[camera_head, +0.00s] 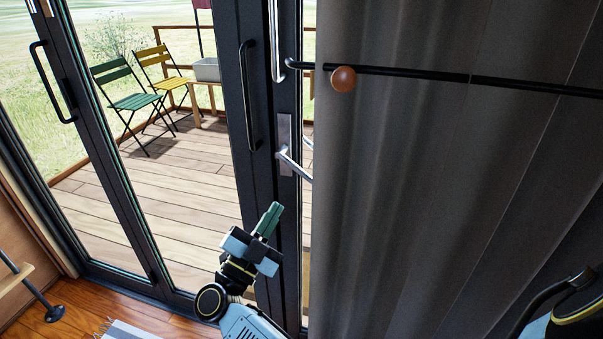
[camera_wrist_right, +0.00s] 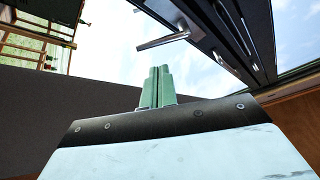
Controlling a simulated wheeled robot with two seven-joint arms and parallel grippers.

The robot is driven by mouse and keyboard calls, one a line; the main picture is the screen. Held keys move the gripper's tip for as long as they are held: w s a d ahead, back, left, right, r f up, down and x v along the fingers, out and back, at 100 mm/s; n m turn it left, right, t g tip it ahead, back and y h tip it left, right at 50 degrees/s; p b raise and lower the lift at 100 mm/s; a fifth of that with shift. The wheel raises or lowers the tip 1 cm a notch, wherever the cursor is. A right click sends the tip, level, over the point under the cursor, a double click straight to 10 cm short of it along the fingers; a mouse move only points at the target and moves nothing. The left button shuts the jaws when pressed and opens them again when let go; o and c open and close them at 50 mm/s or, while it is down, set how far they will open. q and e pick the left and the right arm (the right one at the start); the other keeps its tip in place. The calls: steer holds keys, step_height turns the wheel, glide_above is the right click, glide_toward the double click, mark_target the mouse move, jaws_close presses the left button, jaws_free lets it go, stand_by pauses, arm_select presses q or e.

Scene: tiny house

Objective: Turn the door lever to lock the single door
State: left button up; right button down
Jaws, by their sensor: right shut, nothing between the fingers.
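The single door (camera_head: 287,220) has a dark frame and shows at the middle of the head view. Its silver door lever (camera_head: 293,165) sticks out from a metal plate and slopes down to the right. In the right wrist view the lever (camera_wrist_right: 163,41) shows above and beyond the fingertips. My right gripper (camera_head: 270,218) is below and left of the lever, apart from it. Its green fingers are shut with nothing between them, and they also show in the right wrist view (camera_wrist_right: 157,87). My left gripper is not in view.
Glass doors with black handles (camera_head: 250,95) stand at the left. A deck with folding chairs (camera_head: 130,100) lies outside.

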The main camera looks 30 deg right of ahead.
mark_target(294, 168)
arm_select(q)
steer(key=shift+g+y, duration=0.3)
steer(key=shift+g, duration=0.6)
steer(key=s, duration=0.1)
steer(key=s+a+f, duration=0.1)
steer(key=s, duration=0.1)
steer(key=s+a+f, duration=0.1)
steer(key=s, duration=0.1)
arm_select(e)
steer(key=w+d+r+m+g, duration=0.1)
steer(key=d+r, duration=0.3)
steer(key=d, duration=0.4)
steer(key=shift+w+d+r+g, duration=0.3)
steer(key=shift+w+d+r, duration=0.1)
steer(key=shift+w, duration=0.35)
